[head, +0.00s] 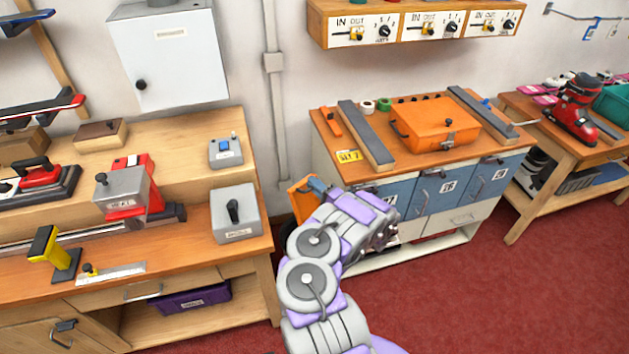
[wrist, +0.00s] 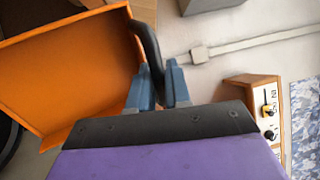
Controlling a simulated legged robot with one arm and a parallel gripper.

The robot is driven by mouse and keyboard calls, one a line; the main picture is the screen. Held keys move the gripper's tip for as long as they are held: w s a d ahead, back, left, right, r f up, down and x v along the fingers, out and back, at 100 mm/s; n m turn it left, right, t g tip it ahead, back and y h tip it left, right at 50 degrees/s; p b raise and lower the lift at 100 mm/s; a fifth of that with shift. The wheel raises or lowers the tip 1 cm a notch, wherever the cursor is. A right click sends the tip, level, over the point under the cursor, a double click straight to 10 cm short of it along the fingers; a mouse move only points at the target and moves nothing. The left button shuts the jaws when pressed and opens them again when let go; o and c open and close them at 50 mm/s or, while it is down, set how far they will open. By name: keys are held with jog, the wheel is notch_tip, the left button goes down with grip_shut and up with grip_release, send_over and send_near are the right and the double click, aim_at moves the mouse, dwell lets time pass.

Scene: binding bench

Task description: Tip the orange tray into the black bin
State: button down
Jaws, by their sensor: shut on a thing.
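The orange tray (wrist: 75,70) fills the left of the wrist view. It looks tilted, and its inside shows no contents in the part I can see. My gripper (wrist: 160,85) is shut on the dark handle at the tray's right side. In the head view only a small part of the orange tray (head: 301,196) shows beyond my arm, between the two benches. My gripper (head: 316,187) is partly hidden there. A dark curved edge (wrist: 8,135) shows below the tray at the left of the wrist view; I cannot tell whether it is the black bin.
A wooden bench (head: 190,240) with a grey box (head: 235,213) stands left of my arm. A cabinet (head: 440,195) with blue doors and an orange case (head: 435,122) on top stands right. Red floor (head: 480,290) is clear at the right front.

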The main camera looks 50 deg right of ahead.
notch_tip(320, 180, up, 3)
jog(key=g+p, duration=0.3)
jog(key=p, duration=0.3)
jog(key=shift+w+g+p, duration=0.1)
jog(key=shift+g+p, duration=0.2)
jog(key=shift+p, duration=0.05)
notch_tip(320, 180, up, 3)
jog(key=g+p, duration=0.5)
jog(key=p, duration=0.5)
jog(key=shift+r+g, duration=0.15)
jog(key=shift+g, duration=0.25)
jog(key=g+p, duration=0.1)
jog(key=p, duration=0.1)
jog(key=g+p, duration=0.1)
jog(key=p, duration=0.1)
jog(key=shift+s+r+p, duration=0.2)
jog(key=shift+r+p, duration=0.1)
jog(key=shift+r, duration=0.05)
jog(key=r+g+p, duration=0.1)
jog(key=p, duration=0.4)
jog(key=g+p, duration=0.2)
jog(key=p, duration=0.4)
jog(key=shift+d+r, duration=0.1)
jog(key=shift+r, duration=0.3)
jog(key=shift+w, duration=0.1)
jog(key=shift+f, duration=0.15)
